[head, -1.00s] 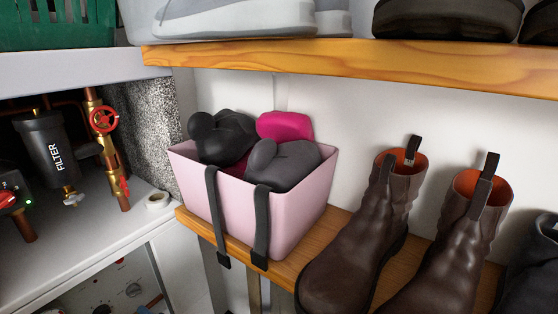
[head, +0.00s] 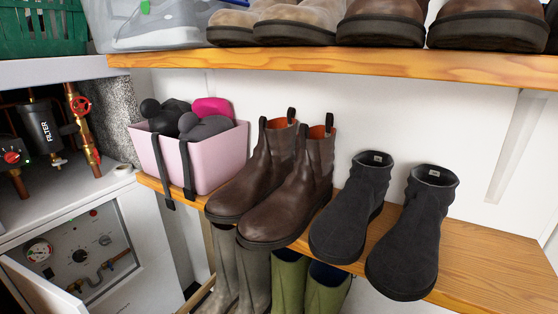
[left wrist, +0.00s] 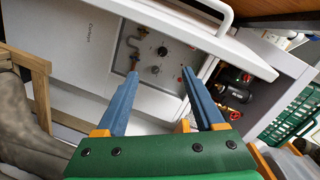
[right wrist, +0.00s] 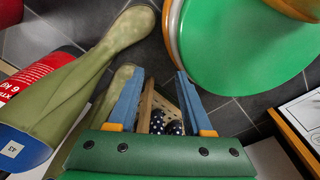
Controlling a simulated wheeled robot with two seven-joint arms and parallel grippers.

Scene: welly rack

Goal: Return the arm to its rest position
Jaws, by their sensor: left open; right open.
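Neither gripper shows in the head view. In the left wrist view my left gripper (left wrist: 165,95) is open and empty, its blue fingers apart in front of a white boiler cabinet (left wrist: 70,35) with a control panel (left wrist: 158,58). In the right wrist view my right gripper (right wrist: 158,92) is open and empty above a dark tiled floor. Olive boots (right wrist: 115,55) lie to the left of its fingers, and a dark polka-dot item (right wrist: 165,125) shows between and below them.
The wooden shelf (head: 490,255) holds a pink basket (head: 215,160), brown boots (head: 290,185) and black boots (head: 415,230). More boots stand below it. An upper shelf (head: 330,62) runs above. A wooden frame (left wrist: 40,85) is beside my left gripper. A large green round object (right wrist: 235,50) is near my right gripper.

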